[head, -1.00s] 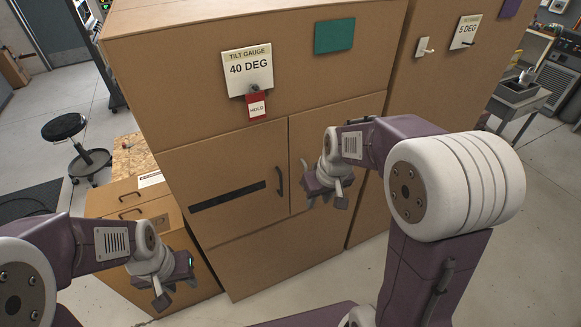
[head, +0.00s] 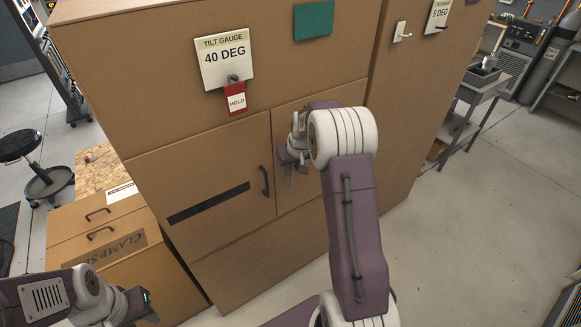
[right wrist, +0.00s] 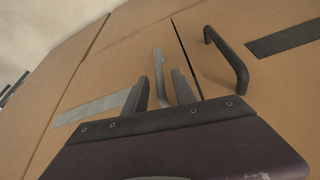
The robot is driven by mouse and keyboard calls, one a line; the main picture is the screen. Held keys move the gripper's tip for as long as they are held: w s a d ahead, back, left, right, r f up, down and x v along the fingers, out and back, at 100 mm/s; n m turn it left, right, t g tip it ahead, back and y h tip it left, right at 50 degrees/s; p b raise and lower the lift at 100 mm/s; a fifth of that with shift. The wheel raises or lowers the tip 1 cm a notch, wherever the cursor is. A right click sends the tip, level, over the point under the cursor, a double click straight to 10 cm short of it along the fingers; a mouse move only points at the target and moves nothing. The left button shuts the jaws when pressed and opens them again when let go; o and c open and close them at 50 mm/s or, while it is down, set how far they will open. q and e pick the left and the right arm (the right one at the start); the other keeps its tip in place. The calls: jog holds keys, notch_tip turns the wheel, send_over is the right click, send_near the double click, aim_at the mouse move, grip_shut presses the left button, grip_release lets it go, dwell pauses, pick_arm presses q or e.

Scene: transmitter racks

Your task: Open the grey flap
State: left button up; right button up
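The grey flap is the right-hand door (head: 284,122) of the brown cabinet; it looks closed. In the right wrist view it carries a grey stripe (right wrist: 92,108) and a grey bar handle (right wrist: 158,66). My right gripper (head: 288,168) is at this door in the head view and hides the handle there. In the right wrist view my right gripper (right wrist: 161,90) is open, with one finger on each side of the grey handle; contact cannot be made out. My left gripper (head: 146,306) is low at the left, away from the door; its finger gap is unclear.
The left door has a black stripe (head: 208,204) and a black handle (head: 265,181), close beside my right gripper. A tilt gauge plate (head: 225,58) with a red hold tag (head: 236,100) hangs above. Floor at right is clear.

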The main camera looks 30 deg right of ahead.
jog(key=shift+d+f, duration=0.1)
jog(key=shift+f, duration=0.15)
jog(key=shift+w+a, duration=0.1)
jog(key=shift+a, duration=0.1)
jog(key=shift+c, duration=0.3)
grip_shut()
dwell(0.9)
